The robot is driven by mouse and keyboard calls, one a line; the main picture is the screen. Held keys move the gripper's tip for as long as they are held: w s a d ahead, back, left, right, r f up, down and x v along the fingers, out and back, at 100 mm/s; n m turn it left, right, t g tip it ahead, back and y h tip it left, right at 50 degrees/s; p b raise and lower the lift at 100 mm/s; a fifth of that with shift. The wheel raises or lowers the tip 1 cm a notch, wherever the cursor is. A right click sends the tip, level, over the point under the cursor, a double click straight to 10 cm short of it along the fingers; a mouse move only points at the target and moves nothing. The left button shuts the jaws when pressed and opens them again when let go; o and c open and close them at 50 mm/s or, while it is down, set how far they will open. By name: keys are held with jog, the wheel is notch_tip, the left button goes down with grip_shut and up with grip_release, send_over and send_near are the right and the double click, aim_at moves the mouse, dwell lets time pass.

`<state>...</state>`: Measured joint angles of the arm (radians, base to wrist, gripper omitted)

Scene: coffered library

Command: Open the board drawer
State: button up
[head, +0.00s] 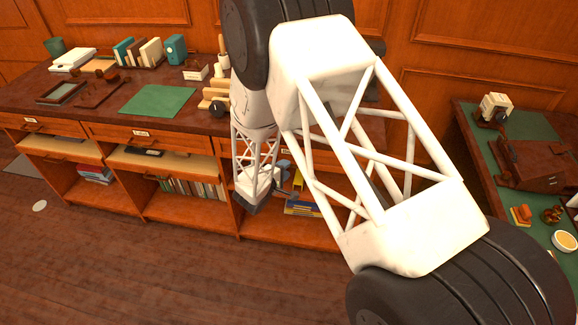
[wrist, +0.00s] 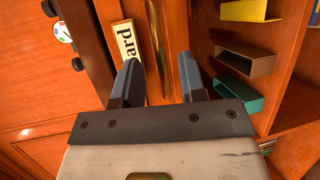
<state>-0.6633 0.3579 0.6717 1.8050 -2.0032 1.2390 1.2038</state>
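In the wrist view, a cream label (wrist: 127,42) ending in "ard" sits on an orange wooden drawer front. Beside it runs a long, shiny brown bar (wrist: 157,45) that looks like the drawer's handle, though I cannot be sure. My gripper (wrist: 160,75) is open, its two blue-grey fingers apart, one in front of the label's end and one right of the bar. The bar passes between them in the picture; I see no clear contact. In the head view, my gripper (head: 268,188) is low at the third bay of the cabinet, where my arm hides most of the drawer front.
The dark countertop (head: 100,100) above holds books, a green mat (head: 158,100) and trays. Two other labelled drawers are at the left. Open shelves with books (head: 190,188) lie below. In the wrist view, yellow, brown and green holders (wrist: 240,95) stand right of my fingers. A green-topped desk is at the right.

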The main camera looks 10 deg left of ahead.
jog(key=shift+x, duration=1.65)
grip_shut()
